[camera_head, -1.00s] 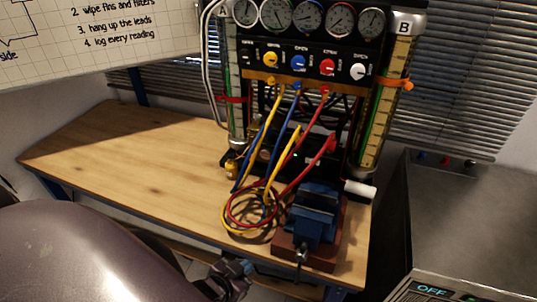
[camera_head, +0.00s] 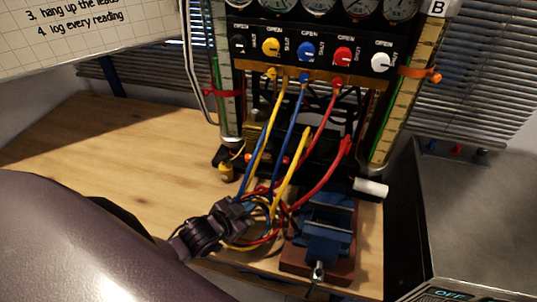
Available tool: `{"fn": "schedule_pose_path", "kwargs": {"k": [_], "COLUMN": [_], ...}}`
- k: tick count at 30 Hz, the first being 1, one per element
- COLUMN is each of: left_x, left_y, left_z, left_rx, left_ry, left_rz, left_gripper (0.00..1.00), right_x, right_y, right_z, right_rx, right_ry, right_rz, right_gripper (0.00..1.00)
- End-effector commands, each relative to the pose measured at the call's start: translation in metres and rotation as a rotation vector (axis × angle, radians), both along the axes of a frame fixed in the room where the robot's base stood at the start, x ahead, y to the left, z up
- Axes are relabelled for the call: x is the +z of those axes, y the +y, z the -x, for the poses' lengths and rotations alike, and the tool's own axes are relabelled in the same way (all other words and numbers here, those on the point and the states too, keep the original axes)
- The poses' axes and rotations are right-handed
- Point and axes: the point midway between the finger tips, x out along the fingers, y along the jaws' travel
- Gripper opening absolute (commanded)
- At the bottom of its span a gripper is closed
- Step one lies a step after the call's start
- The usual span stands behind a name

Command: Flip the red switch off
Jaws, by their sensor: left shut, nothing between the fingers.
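My left gripper (camera_head: 238,214) is shut and empty. It is in front of the coiled hoses (camera_head: 262,232) at the bench's front; whether it touches them I cannot tell. No thing is plainly a red switch. A red knob (camera_head: 342,56) sits on the black panel (camera_head: 262,27) between a blue knob (camera_head: 306,51) and a white knob (camera_head: 383,62), with OPEN and SHUT printed around it. A small red part (camera_head: 457,149) also shows at the back of the grey cabinet on the right. The gripper is well below and left of the red knob. My right gripper is not in view.
A blue vise (camera_head: 327,228) stands on a red-brown block right of the gripper. Yellow, blue and red hoses hang from the panel to the bench. Glass tubes flank the rig. The wooden bench (camera_head: 110,140) is clear at left. A grey cabinet (camera_head: 490,215) stands at right.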

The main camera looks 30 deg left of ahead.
Motion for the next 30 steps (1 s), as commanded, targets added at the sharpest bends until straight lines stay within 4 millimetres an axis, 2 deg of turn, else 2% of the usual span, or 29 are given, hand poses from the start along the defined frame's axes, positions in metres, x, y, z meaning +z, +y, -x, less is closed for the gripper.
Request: {"fn": "schedule_pose_path", "kwargs": {"k": [1,6,15,23,30], "left_x": [0.007,0.027,0.055,0.071,0.078], "left_y": [-0.001,-0.003,0.004,0.024,0.047], "left_z": [-0.011,-0.037,-0.068,-0.081,-0.082], "left_rx": [-0.046,-0.177,-0.392,-0.562,-0.691], "left_ry": [-0.022,-0.083,-0.164,-0.209,-0.234], "left_rz": [-0.032,-0.134,-0.327,-0.503,-0.636], "left_gripper": [0.00,0.00,0.00,0.00,0.00], "right_x": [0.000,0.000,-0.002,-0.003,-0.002], "right_y": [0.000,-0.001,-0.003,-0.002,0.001], "right_z": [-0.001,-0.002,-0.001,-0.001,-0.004], "right_rx": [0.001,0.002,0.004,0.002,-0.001], "right_ry": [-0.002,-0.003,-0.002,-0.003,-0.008], "right_rz": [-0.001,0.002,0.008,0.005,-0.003], "right_gripper": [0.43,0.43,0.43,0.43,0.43]}}
